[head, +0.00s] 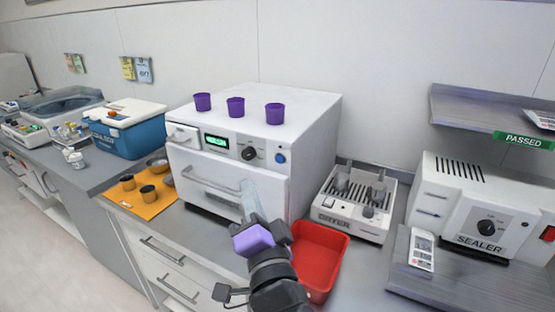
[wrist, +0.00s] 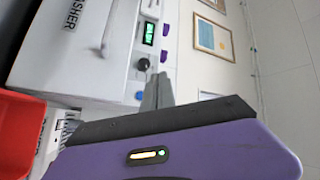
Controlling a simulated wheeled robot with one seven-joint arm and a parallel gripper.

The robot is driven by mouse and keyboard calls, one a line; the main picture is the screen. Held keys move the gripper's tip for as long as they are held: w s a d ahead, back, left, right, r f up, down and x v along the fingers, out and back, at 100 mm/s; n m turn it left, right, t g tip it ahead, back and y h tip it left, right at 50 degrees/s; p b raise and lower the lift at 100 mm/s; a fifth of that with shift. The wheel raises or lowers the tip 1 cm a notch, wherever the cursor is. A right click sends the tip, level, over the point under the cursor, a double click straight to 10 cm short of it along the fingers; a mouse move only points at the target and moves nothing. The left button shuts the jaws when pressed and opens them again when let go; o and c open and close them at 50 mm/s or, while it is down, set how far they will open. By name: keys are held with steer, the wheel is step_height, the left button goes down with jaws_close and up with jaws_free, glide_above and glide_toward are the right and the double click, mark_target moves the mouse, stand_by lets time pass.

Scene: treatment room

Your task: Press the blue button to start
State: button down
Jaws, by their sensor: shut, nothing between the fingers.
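The blue button (head: 280,158) is a small round button on the front panel of a white washer (head: 316,135), to the right of a dark knob (head: 249,153) and a green display (head: 217,141). In the wrist view the blue button (wrist: 140,96) shows just left of my finger tips. My gripper (head: 247,186) has a purple body and pale grey fingers, shut and empty. In the head view the fingers are in front of the washer door, below and left of the button. I see no contact with the button.
A door handle (head: 205,181) crosses the washer front. Several purple cups (head: 236,107) stand on its top. A red bin (head: 316,250) is beside my wrist. A drier (head: 348,218) and a sealer (head: 484,205) stand to the right. Dark cups sit on an orange mat (head: 146,207).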

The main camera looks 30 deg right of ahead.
mark_target(279, 159)
steer(key=shift+w+d+p, duration=0.85)
steer(key=shift+d+p, duration=0.1)
steer(key=shift+d, duration=0.25)
steer(key=shift+w+d+p, duration=0.9)
steer(key=shift+d+p, duration=0.05)
steer(key=shift+d, duration=0.25)
steer(key=shift+w+d+p, duration=0.85)
steer(key=shift+d+p, duration=0.1)
steer(key=shift+d, duration=0.25)
steer(key=shift+w+d, duration=0.1)
steer(key=shift+d, duration=0.05)
steer(key=shift+w+d, duration=0.15)
steer(key=shift+d, duration=0.05)
